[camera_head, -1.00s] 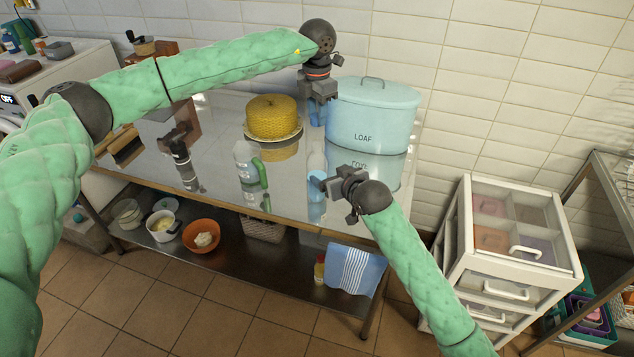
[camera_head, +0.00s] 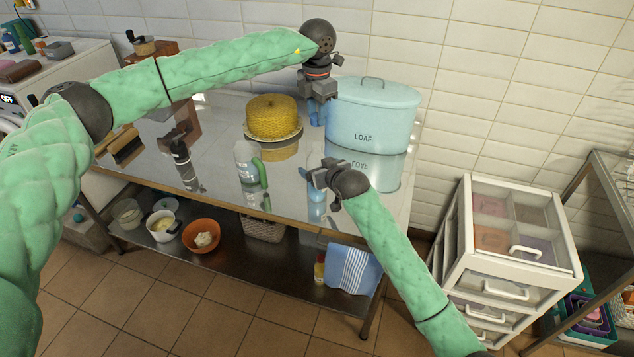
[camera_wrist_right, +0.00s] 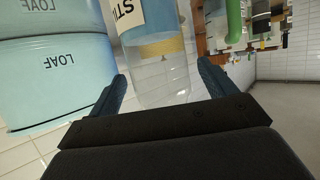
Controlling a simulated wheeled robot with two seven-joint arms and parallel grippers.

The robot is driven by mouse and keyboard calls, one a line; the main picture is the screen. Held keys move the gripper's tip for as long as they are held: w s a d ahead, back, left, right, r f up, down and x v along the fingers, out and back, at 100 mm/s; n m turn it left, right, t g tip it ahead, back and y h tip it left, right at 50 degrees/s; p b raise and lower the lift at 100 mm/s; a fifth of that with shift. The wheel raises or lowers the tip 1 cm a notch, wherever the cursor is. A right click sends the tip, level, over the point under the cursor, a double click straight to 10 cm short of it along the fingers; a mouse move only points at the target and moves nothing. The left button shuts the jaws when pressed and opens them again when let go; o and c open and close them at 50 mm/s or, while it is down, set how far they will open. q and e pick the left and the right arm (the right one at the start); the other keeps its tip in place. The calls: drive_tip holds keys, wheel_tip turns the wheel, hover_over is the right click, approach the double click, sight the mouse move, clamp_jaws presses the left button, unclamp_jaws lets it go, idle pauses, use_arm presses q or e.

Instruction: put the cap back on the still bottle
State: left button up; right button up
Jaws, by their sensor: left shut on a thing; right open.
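The still bottle (camera_head: 316,153) stands upright on the shiny table in front of the bread bin, clear and partly hidden by my right gripper. In the right wrist view the bottle (camera_wrist_right: 162,75) shows its clear body, a blue part and a partly cut-off label. My right gripper (camera_head: 312,171) is open, with the bottle between its two fingertips (camera_wrist_right: 162,78) in the wrist view. My left gripper (camera_head: 318,100) is shut on a small blue thing (camera_head: 317,115), apparently the cap, above and behind the bottle. My fingers partly hide it.
A pale blue bread bin (camera_head: 375,115) stands close to the right of both grippers. A white drawer unit (camera_head: 505,255) is beyond the table's right end.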

drive_tip(key=shift+x, duration=1.65)
drive_tip(key=c, duration=1.4)
use_arm(q)
hover_over(317, 147)
drive_tip(key=shift+f, duration=2.45)
use_arm(e)
drive_tip(key=shift+c, duration=0.2)
